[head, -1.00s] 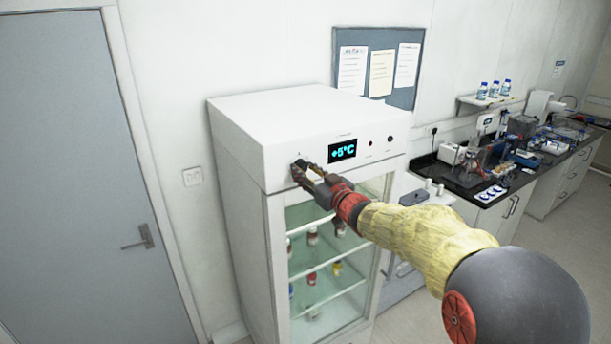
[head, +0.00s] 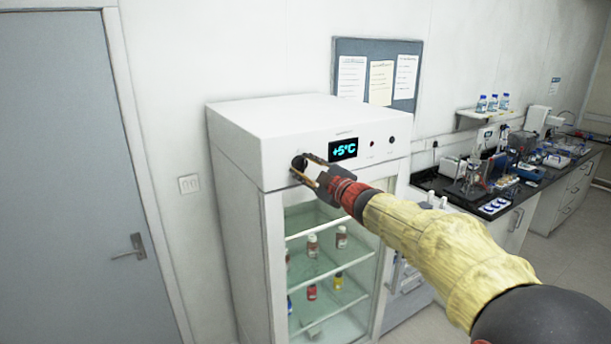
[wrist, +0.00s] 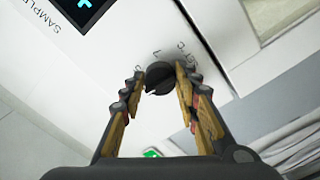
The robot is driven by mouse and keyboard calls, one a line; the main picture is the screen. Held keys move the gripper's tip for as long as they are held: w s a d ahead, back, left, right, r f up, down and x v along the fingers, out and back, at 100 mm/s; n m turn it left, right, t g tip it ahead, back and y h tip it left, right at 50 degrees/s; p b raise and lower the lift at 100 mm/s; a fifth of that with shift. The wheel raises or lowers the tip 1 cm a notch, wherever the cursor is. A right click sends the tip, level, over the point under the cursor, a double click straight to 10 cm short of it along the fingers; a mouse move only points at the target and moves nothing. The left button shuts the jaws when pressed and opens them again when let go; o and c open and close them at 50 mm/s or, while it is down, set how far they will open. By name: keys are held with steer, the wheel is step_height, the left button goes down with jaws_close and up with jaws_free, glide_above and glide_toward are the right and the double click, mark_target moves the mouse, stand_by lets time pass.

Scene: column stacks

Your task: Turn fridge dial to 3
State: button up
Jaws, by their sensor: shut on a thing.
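The fridge (head: 290,112) is a white cabinet with a glass door. The dial (wrist: 158,76) is a small dark round knob on its front panel, left of the display (head: 343,149), which reads +5°C in cyan. My gripper (wrist: 160,80) is shut on the dial, with one fingertip on either side of it. In the wrist view the panel appears strongly tilted, and a pale line shows on the knob. Small printed marks stand around the dial, but I cannot read its setting. In the head view my fingers mostly cover the dial.
Two small dark round fittings (head: 391,139) sit right of the display. Several bottles (head: 313,246) stand on shelves behind the glass. A grey door (head: 60,180) is at left. A lab bench (head: 530,190) with equipment stands at right.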

steer(key=shift+f+n+b, duration=0.1)
steer(key=shift+n+b, duration=0.25)
steer(key=shift+n, duration=0.15)
steer(key=o, duration=1.2)
steer(key=shift+c, duration=0.2)
steer(key=shift+s, duration=0.1)
steer(key=v, duration=1.1)
steer(key=shift+s+d, duration=0.25)
steer(key=shift+d, duration=0.05)
